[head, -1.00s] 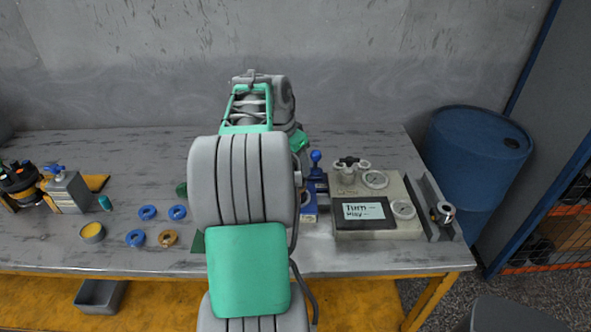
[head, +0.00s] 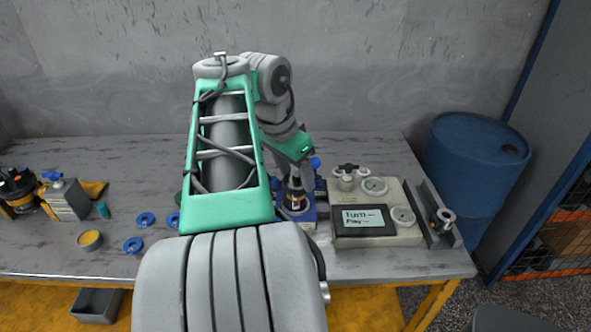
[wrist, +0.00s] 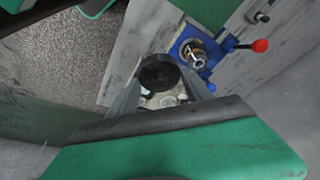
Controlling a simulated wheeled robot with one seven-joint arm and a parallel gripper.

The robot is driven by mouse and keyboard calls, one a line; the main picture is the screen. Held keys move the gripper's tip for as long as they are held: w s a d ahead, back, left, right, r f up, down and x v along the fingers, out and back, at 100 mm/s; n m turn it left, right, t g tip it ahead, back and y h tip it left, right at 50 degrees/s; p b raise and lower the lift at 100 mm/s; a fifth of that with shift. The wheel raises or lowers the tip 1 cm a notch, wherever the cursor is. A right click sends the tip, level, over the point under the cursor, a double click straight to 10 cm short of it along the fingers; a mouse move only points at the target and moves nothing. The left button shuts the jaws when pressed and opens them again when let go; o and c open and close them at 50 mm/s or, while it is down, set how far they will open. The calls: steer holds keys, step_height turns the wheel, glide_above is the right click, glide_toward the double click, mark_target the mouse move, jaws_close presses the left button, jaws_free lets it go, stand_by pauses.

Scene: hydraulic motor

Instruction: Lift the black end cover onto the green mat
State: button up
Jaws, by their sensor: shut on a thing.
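The black end cover (wrist: 158,72) is a dark round piece between the two fingers of my gripper (wrist: 160,86) in the wrist view. My gripper is shut on it. In the wrist view the cover is apart from the blue vise (wrist: 196,50), which holds a metal part with a bright shaft. In the head view my gripper (head: 294,184) is above the blue vise (head: 297,217), and my arm covers much of that area. The green mat (wrist: 208,12) shows at the top of the wrist view. My arm hides it in the head view.
A beige test unit (head: 374,205) stands right of the vise. Blue rings (head: 133,245), a yellow-filled tin (head: 90,240) and a grey box (head: 65,200) are at the left. A red-knobbed lever (wrist: 260,46) sticks out from the vise.

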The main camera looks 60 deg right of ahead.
steer(key=shift+r+p, duration=0.8)
steer(key=shift+r, duration=0.05)
